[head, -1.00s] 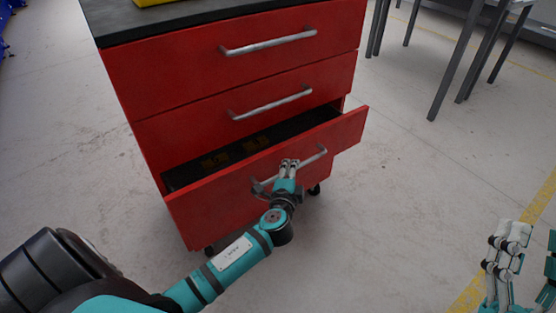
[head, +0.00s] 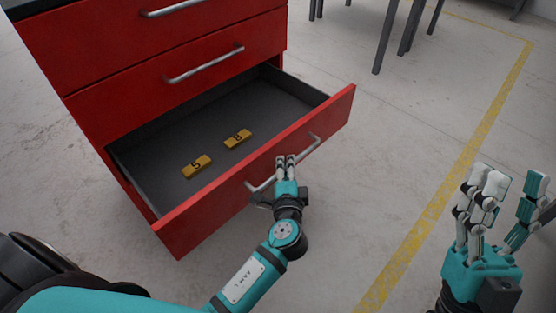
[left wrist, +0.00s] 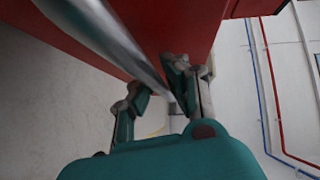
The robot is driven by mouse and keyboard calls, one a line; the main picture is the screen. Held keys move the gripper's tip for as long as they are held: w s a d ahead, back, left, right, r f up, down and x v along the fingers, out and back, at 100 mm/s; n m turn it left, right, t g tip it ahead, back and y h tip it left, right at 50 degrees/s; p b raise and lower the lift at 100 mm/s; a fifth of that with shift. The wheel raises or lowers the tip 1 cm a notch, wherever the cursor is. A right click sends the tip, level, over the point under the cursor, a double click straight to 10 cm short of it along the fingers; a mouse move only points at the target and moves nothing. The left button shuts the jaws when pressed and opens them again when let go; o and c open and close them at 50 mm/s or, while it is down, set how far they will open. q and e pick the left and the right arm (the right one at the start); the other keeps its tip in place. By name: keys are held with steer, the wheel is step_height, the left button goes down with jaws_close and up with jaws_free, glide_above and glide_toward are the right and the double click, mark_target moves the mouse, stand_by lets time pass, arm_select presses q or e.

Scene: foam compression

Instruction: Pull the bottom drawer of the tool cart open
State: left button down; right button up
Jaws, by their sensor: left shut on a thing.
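The red tool cart (head: 150,65) stands at the upper left in the head view. Its bottom drawer (head: 262,172) is pulled well out, with its grey interior showing. My left gripper (head: 286,160) is shut on the bottom drawer's metal handle (head: 312,146), near the handle's middle. In the left wrist view the handle (left wrist: 110,35) runs diagonally past the fingers, below the red drawer front (left wrist: 180,25). My right gripper (head: 510,185) is at the lower right, with its fingers apart and nothing between them, away from the cart.
Two yellow blocks, marked 5 (head: 196,167) and 8 (head: 238,139), lie inside the drawer. Dark table legs (head: 385,40) stand at the top. A yellow line (head: 450,180) crosses the floor. The floor right of the drawer is clear.

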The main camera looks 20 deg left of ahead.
arm_select(q)
steer(key=shift+s+d+f, duration=0.15)
steer(key=shift+s+f, duration=0.05)
steer(key=shift+f, duration=0.1)
steer(key=c, duration=1.6)
jaws_free()
steer(key=shift+r, duration=0.1)
steer(key=v, duration=1.2)
